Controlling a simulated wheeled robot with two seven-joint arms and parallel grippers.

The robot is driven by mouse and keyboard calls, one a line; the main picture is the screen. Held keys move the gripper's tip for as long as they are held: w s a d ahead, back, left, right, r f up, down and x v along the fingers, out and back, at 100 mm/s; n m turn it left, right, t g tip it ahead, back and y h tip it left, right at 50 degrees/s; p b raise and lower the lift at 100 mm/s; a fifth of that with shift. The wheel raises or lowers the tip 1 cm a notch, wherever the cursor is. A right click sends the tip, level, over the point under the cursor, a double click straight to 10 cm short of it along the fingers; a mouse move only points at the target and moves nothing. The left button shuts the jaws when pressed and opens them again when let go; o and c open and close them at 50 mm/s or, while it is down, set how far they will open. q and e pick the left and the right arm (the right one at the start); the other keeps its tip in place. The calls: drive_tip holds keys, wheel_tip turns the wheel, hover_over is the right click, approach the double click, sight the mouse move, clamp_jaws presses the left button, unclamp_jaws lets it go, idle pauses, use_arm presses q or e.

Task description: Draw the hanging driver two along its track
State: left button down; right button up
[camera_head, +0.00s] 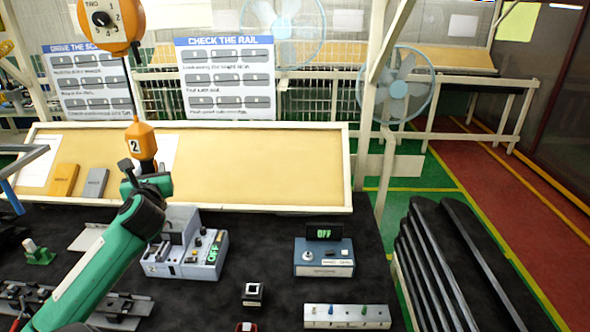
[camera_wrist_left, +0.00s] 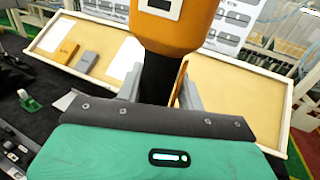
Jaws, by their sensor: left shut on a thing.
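The hanging driver two (camera_head: 141,143) is an orange tool with a black 2 on a white label. It hangs on a cable below an orange round unit (camera_head: 110,22) marked TWO, at the upper left of the head view. My left gripper (camera_head: 146,180) is shut on the driver's dark lower part. In the left wrist view the driver's orange body (camera_wrist_left: 172,30) stands above the fingers and its dark shaft (camera_wrist_left: 157,78) passes between them. The driver looks about upright. The track is not clearly visible. My right gripper is in neither view.
Below the driver stands a grey control box (camera_head: 188,255) with knobs. A blue-grey box (camera_head: 324,258) reading OFF and a grey strip with buttons (camera_head: 347,316) are on the dark table. A slanted tan board (camera_head: 255,170) stands behind. Black trim strips (camera_head: 455,265) lie at the right.

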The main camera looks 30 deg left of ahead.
use_arm(q)
drive_tip(key=shift+s+a, duration=0.45)
drive_tip(key=shift+a, duration=0.15)
drive_tip(key=s+a+f, duration=0.1)
drive_tip(key=s+a, duration=0.4)
drive_tip(key=a, duration=0.4)
drive_tip(key=s+a+f, duration=0.1)
drive_tip(key=s+a, duration=0.5)
drive_tip(key=a, duration=0.3)
drive_tip(key=shift+a+f, duration=0.25)
drive_tip(key=shift+f, duration=0.15)
idle(0.4)
drive_tip(key=c, duration=0.8)
unclamp_jaws()
